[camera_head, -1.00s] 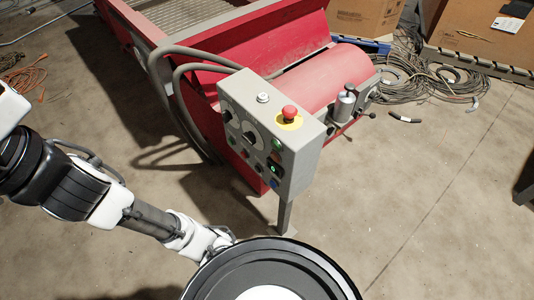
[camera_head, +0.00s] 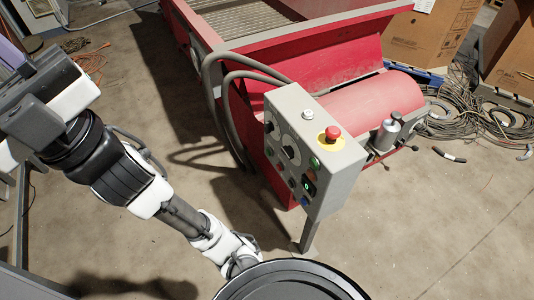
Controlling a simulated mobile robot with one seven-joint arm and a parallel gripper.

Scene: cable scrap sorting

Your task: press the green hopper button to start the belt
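The grey control box (camera_head: 337,180) stands on a post in front of the red machine. Its left-facing panel carries a round green button (camera_head: 315,162) and, below it, a dark switch with a green light (camera_head: 308,186). I cannot read which one is marked for the hopper. A red mushroom button on a yellow plate (camera_head: 332,134) sits on top of the box. My arm runs from the bottom middle up to the left edge, apart from the box. My gripper's fingers do not show.
The red hopper machine (camera_head: 300,48) with its ridged belt (camera_head: 240,14) fills the back. Grey hoses (camera_head: 222,110) loop left of the box. Coiled cables (camera_head: 480,125) and cardboard boxes (camera_head: 430,38) are at the right. The floor (camera_head: 440,220) at the front right is clear.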

